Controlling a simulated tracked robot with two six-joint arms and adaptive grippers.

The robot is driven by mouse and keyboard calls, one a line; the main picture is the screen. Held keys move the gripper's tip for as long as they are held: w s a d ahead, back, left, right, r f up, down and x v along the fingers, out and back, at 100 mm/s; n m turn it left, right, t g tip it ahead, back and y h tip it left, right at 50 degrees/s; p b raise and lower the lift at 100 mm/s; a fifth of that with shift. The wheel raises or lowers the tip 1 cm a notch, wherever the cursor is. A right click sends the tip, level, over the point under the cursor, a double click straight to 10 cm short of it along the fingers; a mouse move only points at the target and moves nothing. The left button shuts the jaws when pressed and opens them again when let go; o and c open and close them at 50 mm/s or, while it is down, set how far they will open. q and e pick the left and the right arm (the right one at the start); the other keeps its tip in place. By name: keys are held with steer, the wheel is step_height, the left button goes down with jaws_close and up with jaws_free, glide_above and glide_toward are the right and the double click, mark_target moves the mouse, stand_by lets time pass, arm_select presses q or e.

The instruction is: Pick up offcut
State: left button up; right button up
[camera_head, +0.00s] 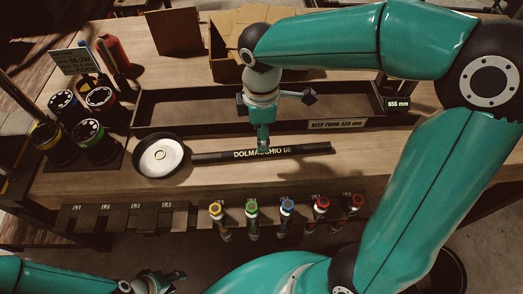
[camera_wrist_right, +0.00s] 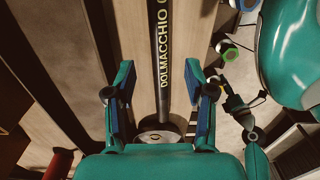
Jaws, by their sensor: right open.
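A black hose length with yellow "DOLMACCHIO" lettering (camera_head: 300,151), which I take as the offcut, lies on the wooden bench in front of the long tray. In the right wrist view the hose (camera_wrist_right: 163,50) runs lengthwise between the two blue-padded fingers. My right gripper (camera_head: 263,142) is open above the middle of the hose, pointing down, with a gap on each side of it. Whether the fingertips reach down beside the hose cannot be told. My left gripper (camera_head: 165,282) is low at the bottom left, far from the hose; its jaws are unclear.
The long dark tray (camera_head: 180,129), labelled "KEEP FROM 338 mm", stands behind the hose. A round white-faced dish (camera_head: 160,157) is at the hose's left end. Capped markers (camera_head: 252,210) hang along the bench's front edge.

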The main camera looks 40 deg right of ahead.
steer(key=shift+d+f+p, duration=0.15)
steer(key=shift+f+p, duration=0.3)
steer(key=shift+f, duration=2.8)
jaws_close()
